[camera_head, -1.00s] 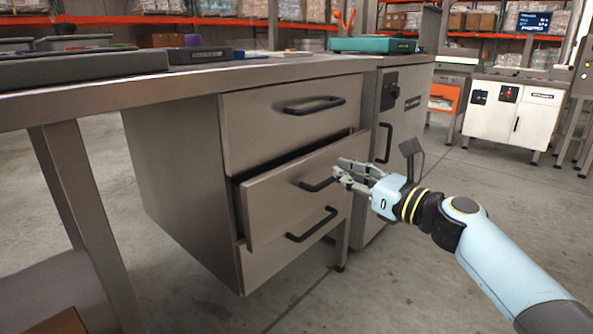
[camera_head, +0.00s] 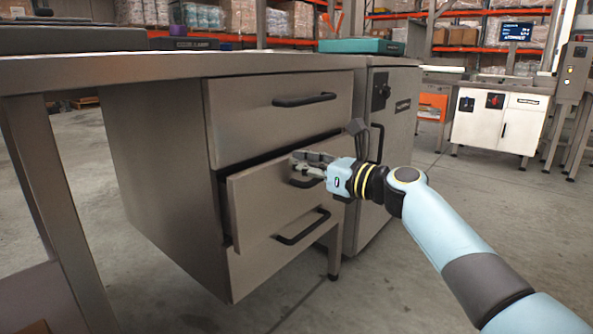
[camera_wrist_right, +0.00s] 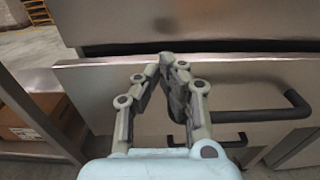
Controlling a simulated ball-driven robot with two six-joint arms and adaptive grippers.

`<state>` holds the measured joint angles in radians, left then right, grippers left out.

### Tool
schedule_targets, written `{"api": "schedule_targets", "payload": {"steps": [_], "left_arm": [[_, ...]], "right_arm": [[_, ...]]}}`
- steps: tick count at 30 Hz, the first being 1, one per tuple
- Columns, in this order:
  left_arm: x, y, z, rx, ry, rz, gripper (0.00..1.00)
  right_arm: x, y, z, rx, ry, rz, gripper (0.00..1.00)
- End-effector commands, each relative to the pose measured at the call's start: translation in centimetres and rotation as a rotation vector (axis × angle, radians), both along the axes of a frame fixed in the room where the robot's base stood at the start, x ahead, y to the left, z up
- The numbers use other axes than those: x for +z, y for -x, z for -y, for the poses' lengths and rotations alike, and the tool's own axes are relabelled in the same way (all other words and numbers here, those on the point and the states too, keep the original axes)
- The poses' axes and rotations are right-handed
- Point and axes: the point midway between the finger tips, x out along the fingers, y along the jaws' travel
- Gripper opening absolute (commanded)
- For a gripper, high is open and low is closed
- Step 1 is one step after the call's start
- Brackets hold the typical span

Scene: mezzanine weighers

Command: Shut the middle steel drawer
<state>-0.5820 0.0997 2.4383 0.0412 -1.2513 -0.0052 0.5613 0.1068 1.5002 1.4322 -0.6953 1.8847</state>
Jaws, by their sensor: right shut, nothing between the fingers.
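The middle steel drawer (camera_head: 262,203) stands partly open in the drawer unit, with a dark gap above its front. Its front and black bar handle also show in the right wrist view (camera_wrist_right: 245,78). My right gripper (camera_head: 297,160) is shut and empty, with its fingertips at the drawer's front near the handle. In the right wrist view the fingertips (camera_wrist_right: 167,60) meet just in front of the drawer's upper edge, left of the handle; I cannot tell whether they touch. My left gripper is not in view.
The top drawer (camera_head: 250,120) is shut above, and the bottom drawer (camera_head: 270,262) sits below. The steel worktop (camera_head: 180,66) overhangs the unit. A grey cabinet (camera_head: 397,120) stands to the right. The floor at right is clear around my arm.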

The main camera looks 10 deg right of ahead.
Motion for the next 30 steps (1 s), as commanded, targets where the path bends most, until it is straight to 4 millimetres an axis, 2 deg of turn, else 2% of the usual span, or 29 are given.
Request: {"api": "schedule_targets", "payload": {"steps": [1, 7, 15, 22, 30], "left_arm": [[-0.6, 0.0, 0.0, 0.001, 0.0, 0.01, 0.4], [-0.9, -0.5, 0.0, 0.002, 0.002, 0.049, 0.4], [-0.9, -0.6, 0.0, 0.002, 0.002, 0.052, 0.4], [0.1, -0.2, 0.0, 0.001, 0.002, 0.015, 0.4], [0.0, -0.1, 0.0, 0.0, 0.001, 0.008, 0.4]], "right_arm": [[-0.2, -0.4, -0.3, 0.0, -0.002, -0.001, 0.0], [0.0, -1.0, -0.7, 0.0, 0.0, 0.0, 0.0], [0.1, -1.0, -0.7, -0.001, 0.001, 0.001, 0.0], [0.3, -2.9, -2.2, -0.001, -0.002, 0.001, 0.0], [0.0, -3.1, -2.4, -0.001, 0.001, 0.001, 0.0]]}}
